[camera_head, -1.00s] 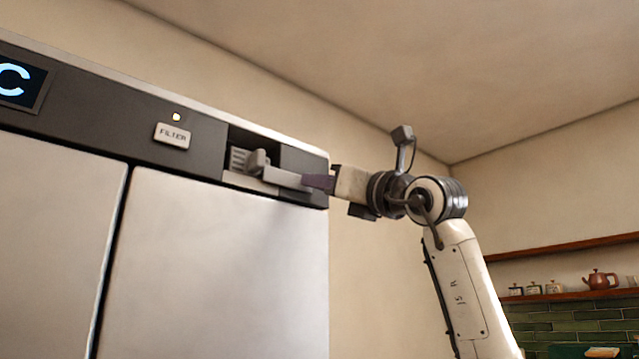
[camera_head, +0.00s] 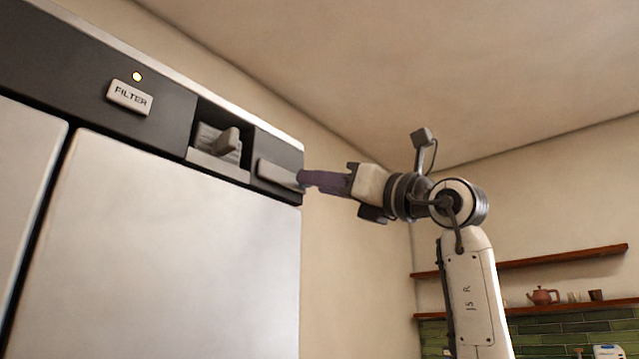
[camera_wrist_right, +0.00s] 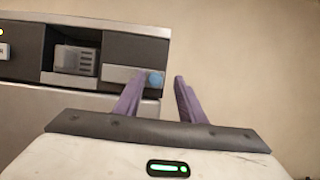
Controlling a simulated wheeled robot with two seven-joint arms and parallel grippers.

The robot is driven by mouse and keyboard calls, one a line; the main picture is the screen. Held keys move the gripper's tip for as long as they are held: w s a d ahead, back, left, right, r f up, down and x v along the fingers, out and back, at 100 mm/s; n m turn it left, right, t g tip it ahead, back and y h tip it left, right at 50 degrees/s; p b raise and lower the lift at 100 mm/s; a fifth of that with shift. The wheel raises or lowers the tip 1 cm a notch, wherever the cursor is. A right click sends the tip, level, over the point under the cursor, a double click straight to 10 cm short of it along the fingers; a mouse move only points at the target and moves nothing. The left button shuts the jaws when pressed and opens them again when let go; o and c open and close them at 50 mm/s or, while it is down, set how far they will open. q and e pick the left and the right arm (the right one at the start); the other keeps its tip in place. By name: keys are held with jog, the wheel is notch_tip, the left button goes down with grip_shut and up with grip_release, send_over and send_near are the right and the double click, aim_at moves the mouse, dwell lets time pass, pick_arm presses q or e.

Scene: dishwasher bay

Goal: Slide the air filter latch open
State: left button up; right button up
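The latch shows as a grey block with a stubby knob (camera_head: 226,141) in the dark recess right of the FILTER label; its ribbed face also shows in the right wrist view (camera_wrist_right: 74,60). A light grey bar (camera_head: 277,173) lies along the panel right of the recess. In the right wrist view the bar (camera_wrist_right: 122,74) ends at a blue patch (camera_wrist_right: 155,78). My right gripper (camera_head: 304,180) is at the bar's right end. Its purple fingers (camera_wrist_right: 160,86) are apart, with nothing seen held between them; contact with the bar is unclear. My left gripper is not in view.
The FILTER label (camera_head: 130,97) sits left of the recess below a small lit lamp (camera_head: 137,76). Smooth steel doors (camera_head: 165,240) fill the space below. The panel ends just past the bar, before a plain wall. Shelves (camera_head: 560,256) are far right.

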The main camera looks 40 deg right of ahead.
jog(key=shift+a, duration=0.2)
jog(key=b+v, duration=0.3)
jog(key=v, duration=0.7)
jog(key=shift+s, duration=0.2)
jog(key=shift+d, duration=0.2)
